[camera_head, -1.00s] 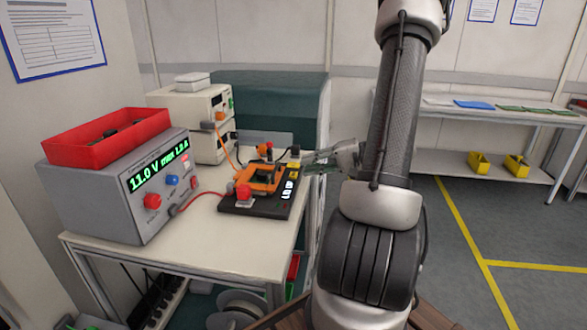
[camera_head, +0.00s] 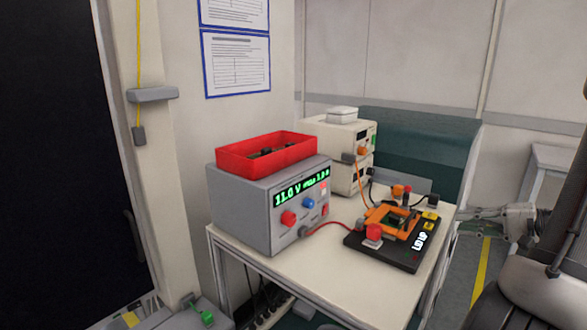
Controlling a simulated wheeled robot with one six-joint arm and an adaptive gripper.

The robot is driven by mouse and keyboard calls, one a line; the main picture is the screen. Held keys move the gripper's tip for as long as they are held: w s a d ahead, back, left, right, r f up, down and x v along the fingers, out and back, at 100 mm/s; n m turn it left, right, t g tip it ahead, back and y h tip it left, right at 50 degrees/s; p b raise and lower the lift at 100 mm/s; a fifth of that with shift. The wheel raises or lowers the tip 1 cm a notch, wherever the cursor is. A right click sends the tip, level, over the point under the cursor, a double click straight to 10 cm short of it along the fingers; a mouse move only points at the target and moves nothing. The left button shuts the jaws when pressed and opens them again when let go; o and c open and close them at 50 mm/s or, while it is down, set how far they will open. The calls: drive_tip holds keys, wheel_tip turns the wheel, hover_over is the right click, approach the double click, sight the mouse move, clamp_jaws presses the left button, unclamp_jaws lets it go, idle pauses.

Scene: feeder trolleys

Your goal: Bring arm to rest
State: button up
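My gripper (camera_head: 468,223) is at the right side of the picture, pointing left, just beyond the right edge of the bench in this view. It looks apart from the black test fixture (camera_head: 352,243) with its orange frame (camera_head: 378,217). The fingers are small and seen from the side, so I cannot tell whether they are open, shut or holding something. Part of my arm shows at the right edge; the rest of it is outside the picture.
The bench (camera_head: 310,272) holds a grey power supply (camera_head: 240,215) reading 11.0 V, a red bin (camera_head: 240,162) on top of it, and stacked cream instruments (camera_head: 330,140). Cables run to the fixture. Floor with a yellow line (camera_head: 481,270) shows right of the bench.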

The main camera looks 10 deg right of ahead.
drive_tip(key=s+a+f+g+h, duration=0.1)
drive_tip(key=s+a+g+h, duration=0.25)
drive_tip(key=s+g, duration=0.75)
drive_tip(key=s+a+r+n+t+h, duration=0.3)
drive_tip(key=a+r+n+t+h, duration=0.2)
drive_tip(key=a+r+n, duration=0.5)
wheel_tip(320, 180, up, 4)
drive_tip(key=shift+f+h, duration=0.15)
drive_tip(key=shift+h, duration=0.6)
drive_tip(key=shift+a, duration=0.1)
